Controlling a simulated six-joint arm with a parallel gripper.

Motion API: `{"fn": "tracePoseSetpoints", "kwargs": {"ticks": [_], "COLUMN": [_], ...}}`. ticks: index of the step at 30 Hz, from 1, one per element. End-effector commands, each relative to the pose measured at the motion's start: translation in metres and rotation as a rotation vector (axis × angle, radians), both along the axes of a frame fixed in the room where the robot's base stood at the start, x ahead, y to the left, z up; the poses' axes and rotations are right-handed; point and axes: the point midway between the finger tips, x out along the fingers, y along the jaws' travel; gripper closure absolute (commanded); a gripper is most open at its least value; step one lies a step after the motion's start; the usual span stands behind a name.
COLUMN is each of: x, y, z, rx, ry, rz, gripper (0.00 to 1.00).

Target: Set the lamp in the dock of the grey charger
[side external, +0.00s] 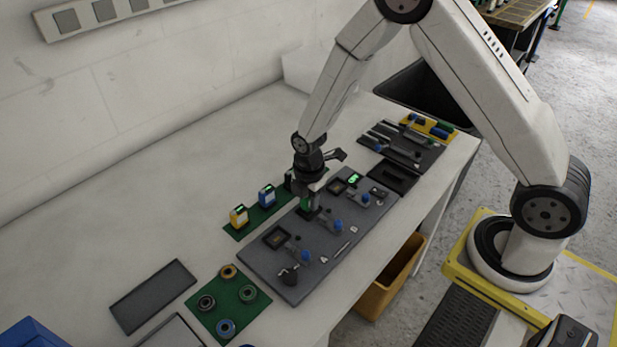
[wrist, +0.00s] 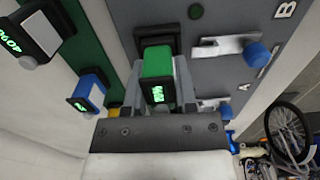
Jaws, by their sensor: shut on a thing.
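My gripper (wrist: 160,88) is shut on a green lamp (wrist: 157,76) with a lit display, its fingers on either side. In the side view my gripper (side external: 306,203) points down over the middle of the grey charger board (side external: 262,262). A black square dock (wrist: 146,32) shows directly by the lamp in the wrist view. I cannot tell whether the lamp is seated in it or just above it. A silver latch with a blue knob (wrist: 256,54) lies beside the dock. The lamp is largely hidden by my gripper in the side view.
A yellow lamp (side external: 238,216) and a blue lamp (side external: 266,196) stand on a green mat left of the board. Another dock (side external: 276,238) lies nearer the camera, and a lit green display (side external: 355,179) shows farther along. Black tray (side external: 394,177) lies beyond.

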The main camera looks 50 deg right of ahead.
Motion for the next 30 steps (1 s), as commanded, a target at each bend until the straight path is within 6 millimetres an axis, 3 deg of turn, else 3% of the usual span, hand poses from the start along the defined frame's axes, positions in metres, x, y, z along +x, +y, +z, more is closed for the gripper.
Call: {"fn": "tracePoseSetpoints", "kwargs": {"ticks": [29,30], "x": [0.0000,0.0000], "y": [0.0000,0.0000], "z": [-0.0080,-0.0080], "rx": [0.000,0.000], "ry": [0.000,0.000], "rz": [0.000,0.000], "gripper": [1.00,0.56]}}
